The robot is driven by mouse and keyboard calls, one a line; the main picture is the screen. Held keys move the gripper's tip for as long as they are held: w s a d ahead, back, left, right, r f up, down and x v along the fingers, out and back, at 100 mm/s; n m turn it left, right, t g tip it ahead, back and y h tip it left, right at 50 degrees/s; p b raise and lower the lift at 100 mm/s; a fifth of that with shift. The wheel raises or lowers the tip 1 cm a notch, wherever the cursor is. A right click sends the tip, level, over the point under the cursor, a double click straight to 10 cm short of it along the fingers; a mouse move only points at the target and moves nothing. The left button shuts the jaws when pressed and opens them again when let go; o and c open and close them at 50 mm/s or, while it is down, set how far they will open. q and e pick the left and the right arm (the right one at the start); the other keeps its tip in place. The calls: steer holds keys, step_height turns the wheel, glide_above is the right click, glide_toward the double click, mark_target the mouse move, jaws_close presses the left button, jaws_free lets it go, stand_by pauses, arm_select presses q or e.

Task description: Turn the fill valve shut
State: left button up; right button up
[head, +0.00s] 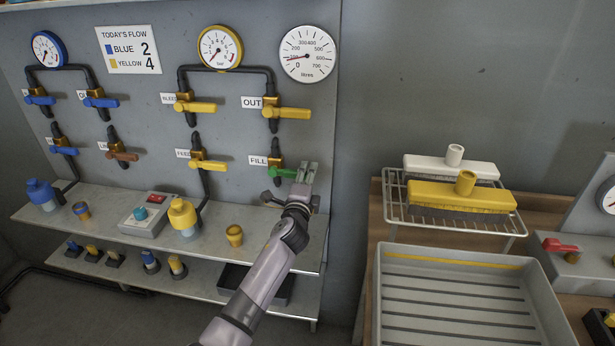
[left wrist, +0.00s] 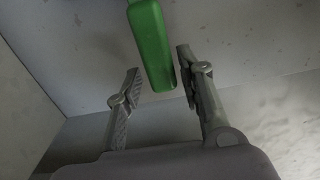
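The fill valve's green lever (head: 284,172) sticks out to the right from its brass body on the grey panel, beside the FILL label (head: 258,160). My left gripper (head: 307,172) is at the lever's free end in the head view. In the left wrist view the green lever (left wrist: 151,48) comes down from the top, with its end between the fingers of my left gripper (left wrist: 158,68). The fingers are apart, with a gap on the left side and the right finger close to the lever. My right gripper does not show.
Other valves with yellow levers (head: 293,113) are above and left of the fill valve. A metal shelf (head: 215,242) below holds a yellow bottle (head: 183,215) and a button box (head: 146,218). On the right are a grey tray (head: 455,262) and a wire rack (head: 395,205) with brushes.

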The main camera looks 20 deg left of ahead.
arm_select(q)
steer(key=shift+o, duration=0.2)
steer(key=shift+a+r, duration=0.1)
steer(key=shift+a, duration=0.05)
steer(key=shift+s, duration=0.2)
steer(key=v, duration=1.1)
steer(key=shift+s+d, duration=0.2)
steer(key=shift+s, duration=0.1)
